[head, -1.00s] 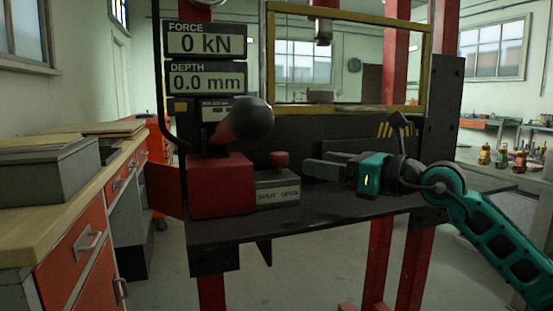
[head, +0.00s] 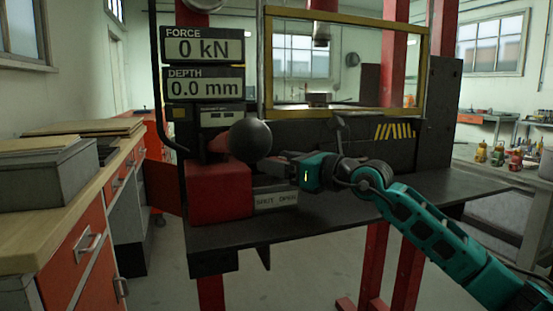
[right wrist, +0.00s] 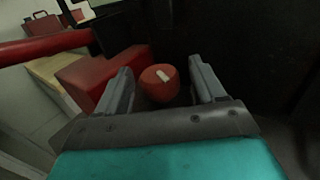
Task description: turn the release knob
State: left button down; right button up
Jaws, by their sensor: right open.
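The release knob (right wrist: 158,84) is a small round red knob with a pale mark on top, seen in the right wrist view. My right gripper (right wrist: 160,70) is open, with one grey finger on each side of the knob and a visible gap to both. In the head view my right gripper (head: 282,166) is at the block with the "SHUT OPEN" plate (head: 276,200). It hides the knob there. My left gripper is not in view.
A lever with a black ball (head: 250,139) stands just left of my right gripper, above a red block (head: 219,190). The displays (head: 204,68) read 0 kN and 0.0 mm. A yellow-framed guard (head: 345,112) stands behind.

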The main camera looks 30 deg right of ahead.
jog(key=shift+w+a, duration=0.25)
jog(key=shift+w, duration=0.25)
jog(key=shift+c, duration=0.3)
jog(key=c, duration=0.9)
